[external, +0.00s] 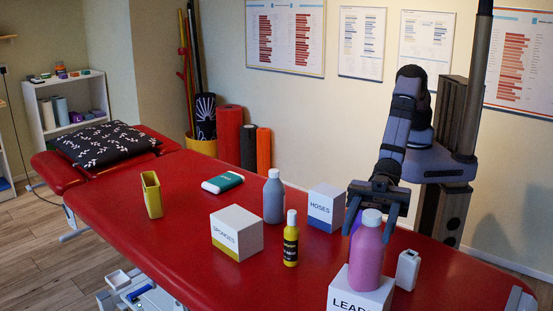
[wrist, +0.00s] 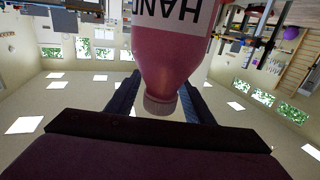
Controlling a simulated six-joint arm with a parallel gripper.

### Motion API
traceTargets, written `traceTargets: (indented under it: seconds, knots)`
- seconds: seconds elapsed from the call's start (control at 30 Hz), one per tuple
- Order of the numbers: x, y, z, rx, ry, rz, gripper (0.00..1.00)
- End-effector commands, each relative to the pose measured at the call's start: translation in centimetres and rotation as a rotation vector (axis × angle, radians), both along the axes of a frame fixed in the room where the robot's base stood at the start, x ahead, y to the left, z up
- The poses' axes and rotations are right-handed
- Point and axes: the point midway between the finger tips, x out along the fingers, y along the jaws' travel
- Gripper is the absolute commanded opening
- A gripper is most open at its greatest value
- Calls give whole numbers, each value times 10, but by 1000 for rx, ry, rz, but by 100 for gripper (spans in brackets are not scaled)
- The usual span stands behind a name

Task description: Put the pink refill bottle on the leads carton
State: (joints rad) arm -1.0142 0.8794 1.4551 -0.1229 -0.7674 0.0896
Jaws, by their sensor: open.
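The pink refill bottle (external: 367,257) stands upright on top of the leads carton (external: 345,301) at the front right of the red table. In the wrist view the pink bottle (wrist: 170,60) appears upside down, with its label and grey cap showing. In the wrist view the two fingers of my gripper (wrist: 160,98) lie on either side of the bottle's neck and shoulder. Contact with the bottle cannot be told. The carton does not show in the wrist view.
A hoses carton (external: 325,208), a grey bottle (external: 273,198), a yellow bottle (external: 290,240) and a sponges carton (external: 237,233) stand left of the bottle. A small white bottle (external: 407,270) stands close on its right. The table's far right is clear.

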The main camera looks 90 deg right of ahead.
Motion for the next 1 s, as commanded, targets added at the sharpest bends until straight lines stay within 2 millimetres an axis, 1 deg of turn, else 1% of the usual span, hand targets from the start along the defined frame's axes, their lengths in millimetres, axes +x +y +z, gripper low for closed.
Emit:
traceTargets:
  seconds: [0.17,0.2,0.37,0.57,0.8,1.0]
  knots:
    - [0,0,5,0,0,0,47]
    - [-1,-2,2,-1,0,0,47]
    - [-7,-14,2,0,0,0,47]
    - [-18,-37,2,0,0,-1,47]
    - [-34,-69,2,0,0,-1,47]
    - [-46,-91,2,0,0,0,47]
